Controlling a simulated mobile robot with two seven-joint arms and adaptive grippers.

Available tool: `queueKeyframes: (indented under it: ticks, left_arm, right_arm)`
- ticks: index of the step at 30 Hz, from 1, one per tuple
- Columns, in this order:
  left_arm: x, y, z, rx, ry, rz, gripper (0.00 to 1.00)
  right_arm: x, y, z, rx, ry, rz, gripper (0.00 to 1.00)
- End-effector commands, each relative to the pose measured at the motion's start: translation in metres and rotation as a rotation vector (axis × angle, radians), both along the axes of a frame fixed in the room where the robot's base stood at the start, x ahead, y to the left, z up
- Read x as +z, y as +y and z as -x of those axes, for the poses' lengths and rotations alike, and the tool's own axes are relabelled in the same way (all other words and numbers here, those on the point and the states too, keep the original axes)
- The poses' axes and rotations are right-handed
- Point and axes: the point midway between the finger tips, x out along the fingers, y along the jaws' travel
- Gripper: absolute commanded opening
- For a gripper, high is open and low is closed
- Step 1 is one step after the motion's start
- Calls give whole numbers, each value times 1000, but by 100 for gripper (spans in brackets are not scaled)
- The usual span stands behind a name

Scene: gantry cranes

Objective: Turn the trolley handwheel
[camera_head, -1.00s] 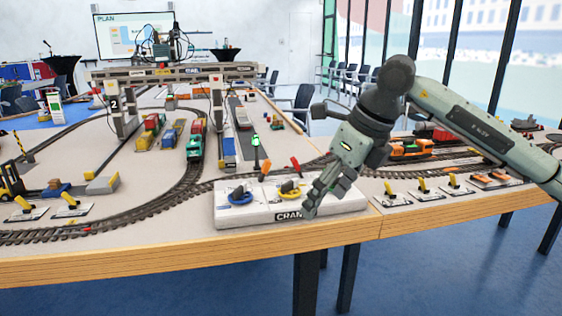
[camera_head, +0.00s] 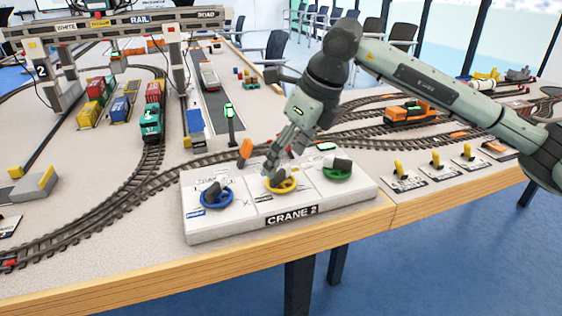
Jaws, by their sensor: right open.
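The white control box (camera_head: 235,233) marked "CRANE 2" stands at the table's front edge. On its top are a blue handwheel (camera_head: 217,199), a yellow handwheel (camera_head: 290,189) and a green handwheel (camera_head: 338,174), each with a grey knob. The small labels are too blurred to tell which one is the trolley handwheel. My right gripper (camera_head: 273,168) is open and points down just behind and above the yellow handwheel. Its fingers hide part of the panel there, and I cannot tell whether they touch the wheel. My left gripper is not in view.
An orange lever (camera_head: 245,148) stands at the box's back edge, near my right gripper. The gantry crane (camera_head: 120,28) spans tracks and wagons at the back left. Yellow switch levers (camera_head: 436,160) stand to the right.

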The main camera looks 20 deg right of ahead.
Motion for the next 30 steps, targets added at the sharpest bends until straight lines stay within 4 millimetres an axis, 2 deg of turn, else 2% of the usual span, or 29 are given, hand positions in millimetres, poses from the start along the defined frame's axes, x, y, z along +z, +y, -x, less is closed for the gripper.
queueKeyframes:
  ticks: [6, 16, 28, 30]
  left_arm:
    - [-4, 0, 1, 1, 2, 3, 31]
    - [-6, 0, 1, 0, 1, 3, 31]
    - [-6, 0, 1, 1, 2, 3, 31]
    - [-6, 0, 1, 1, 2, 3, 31]
  right_arm:
    - [-24, 6, -7, 1, 3, 0, 74]
    - [-28, 7, -9, 1, 0, 0, 74]
    - [-28, 7, -9, 0, 0, 0, 26]
    - [-28, 7, -9, 1, 0, 0, 24]
